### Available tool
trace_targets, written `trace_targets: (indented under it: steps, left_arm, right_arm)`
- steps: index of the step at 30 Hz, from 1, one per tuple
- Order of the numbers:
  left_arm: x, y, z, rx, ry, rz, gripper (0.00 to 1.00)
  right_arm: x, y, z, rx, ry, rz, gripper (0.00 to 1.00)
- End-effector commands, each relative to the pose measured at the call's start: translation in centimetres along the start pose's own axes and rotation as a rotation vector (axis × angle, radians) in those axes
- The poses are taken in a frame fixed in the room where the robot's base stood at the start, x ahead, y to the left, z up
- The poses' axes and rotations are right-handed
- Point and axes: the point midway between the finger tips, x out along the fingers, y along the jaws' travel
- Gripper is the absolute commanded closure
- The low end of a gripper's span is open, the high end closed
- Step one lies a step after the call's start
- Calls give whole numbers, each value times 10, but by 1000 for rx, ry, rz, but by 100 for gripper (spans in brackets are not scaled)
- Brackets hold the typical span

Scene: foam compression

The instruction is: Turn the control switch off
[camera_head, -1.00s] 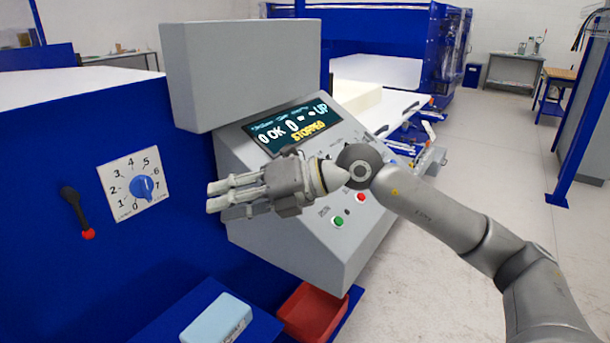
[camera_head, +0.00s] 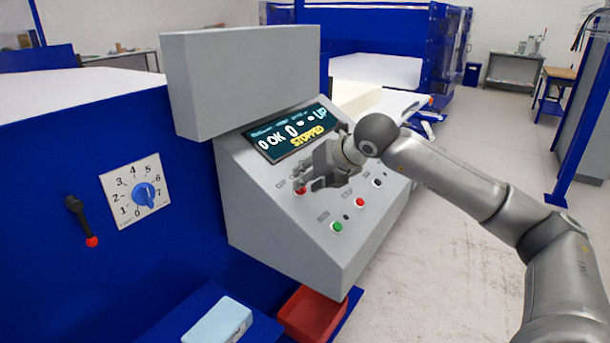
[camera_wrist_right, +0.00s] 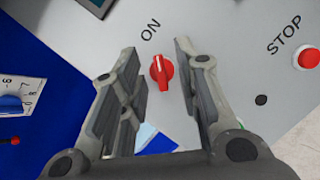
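The control switch is a red rotary knob (camera_wrist_right: 161,72) on the grey sloped panel, with an "ON" label just above it in the wrist view. In the head view the red knob (camera_head: 300,191) is partly hidden at my right gripper's fingertips. My right gripper (camera_wrist_right: 158,58) is open, its two fingers on either side of the knob with gaps visible. It holds nothing. In the head view my right gripper (camera_head: 304,184) hangs over the panel below the display. Whether the fingertips reach knob depth is unclear. My left gripper is not in view.
The display (camera_head: 290,131) reads STOPPED. A red STOP button (camera_wrist_right: 309,58), a green button (camera_head: 337,226) and a black button (camera_head: 377,182) are nearby on the panel. A blue numbered dial (camera_head: 145,195) and a black lever (camera_head: 80,219) are to the left. A red bin (camera_head: 312,313) sits below.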

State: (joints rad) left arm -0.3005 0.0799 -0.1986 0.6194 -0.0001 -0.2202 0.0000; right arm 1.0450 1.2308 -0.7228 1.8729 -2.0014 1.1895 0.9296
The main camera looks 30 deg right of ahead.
Motion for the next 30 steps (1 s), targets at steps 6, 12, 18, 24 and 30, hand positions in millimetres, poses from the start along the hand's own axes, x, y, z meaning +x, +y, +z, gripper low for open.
trace_targets:
  steps: [6,12,18,24,30]
  left_arm:
    - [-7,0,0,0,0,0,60]
    - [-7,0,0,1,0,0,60]
    - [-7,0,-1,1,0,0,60]
    - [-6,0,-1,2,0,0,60]
    - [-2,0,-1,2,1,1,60]
  right_arm:
    - [19,0,1,0,0,0,70]
    - [22,0,0,0,-1,0,70]
    - [21,0,0,0,-1,1,83]
    - [21,0,0,-1,-1,1,100]
    - [22,0,-1,-24,-1,10,100]
